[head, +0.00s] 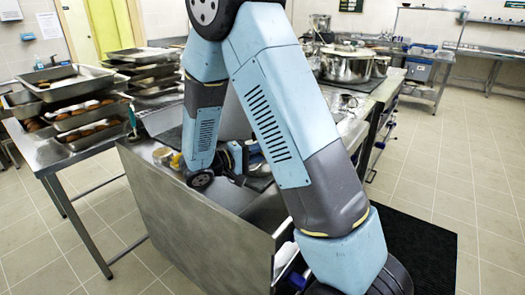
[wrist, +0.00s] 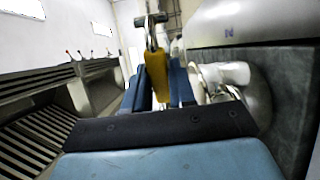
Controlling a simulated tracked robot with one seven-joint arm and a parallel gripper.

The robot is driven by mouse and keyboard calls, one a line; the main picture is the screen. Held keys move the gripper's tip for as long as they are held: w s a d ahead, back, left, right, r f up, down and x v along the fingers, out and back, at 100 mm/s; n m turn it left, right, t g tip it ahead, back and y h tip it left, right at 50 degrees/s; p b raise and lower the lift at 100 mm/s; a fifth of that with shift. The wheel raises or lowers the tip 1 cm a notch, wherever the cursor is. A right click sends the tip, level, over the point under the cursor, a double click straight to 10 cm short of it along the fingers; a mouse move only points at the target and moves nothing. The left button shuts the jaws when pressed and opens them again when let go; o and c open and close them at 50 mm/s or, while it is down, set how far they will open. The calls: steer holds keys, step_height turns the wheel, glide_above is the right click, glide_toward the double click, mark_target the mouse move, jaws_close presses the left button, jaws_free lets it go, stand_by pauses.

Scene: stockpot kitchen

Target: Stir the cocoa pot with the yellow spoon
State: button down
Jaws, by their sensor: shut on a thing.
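In the wrist view, my gripper (wrist: 160,88) has its blue fingers closed around a yellow handle (wrist: 157,75), which looks like the yellow spoon's. A metal end with a loop rises above the yellow part; the rest of the spoon is hidden. In the head view, my gripper (head: 240,155) is low behind my arm, mostly hidden, and the spoon cannot be made out.
Trays of baked goods (head: 75,90) are stacked on the left table. A large steel pot (head: 346,65) stands on the back counter. A steel panel (head: 195,225) stands in front of the work area. A dark mat (head: 425,245) lies on the floor at right.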

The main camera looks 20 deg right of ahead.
steer(key=h, duration=0.3)
steer(key=f+t+h, duration=0.1)
steer(key=shift+s+a+f+h, duration=0.1)
steer(key=shift+a+h, duration=0.2)
steer(key=shift+h, duration=0.1)
stand_by(0.5)
stand_by(2.1)
steer(key=y, duration=0.2)
steer(key=r+y, duration=0.1)
steer(key=y, duration=0.1)
steer(key=d+g+y, duration=0.1)
steer(key=y, duration=0.1)
steer(key=shift+r, duration=0.4)
steer(key=y, duration=0.2)
steer(key=shift+d+r+g+y, duration=0.2)
steer(key=shift+r+g+y, duration=0.1)
steer(key=shift+w+d+r+g+y, duration=0.15)
steer(key=shift+d+r+g+y, duration=0.55)
steer(key=shift+y, duration=1.5)
steer(key=shift+w+d+r+g+y, duration=0.2)
steer(key=shift+d+r+y, duration=0.45)
steer(key=shift+y, duration=1.55)
steer(key=shift+w+d+r+g+y, duration=0.15)
steer(key=shift+d+r+g+y, duration=0.25)
steer(key=shift+r+y, duration=1.2)
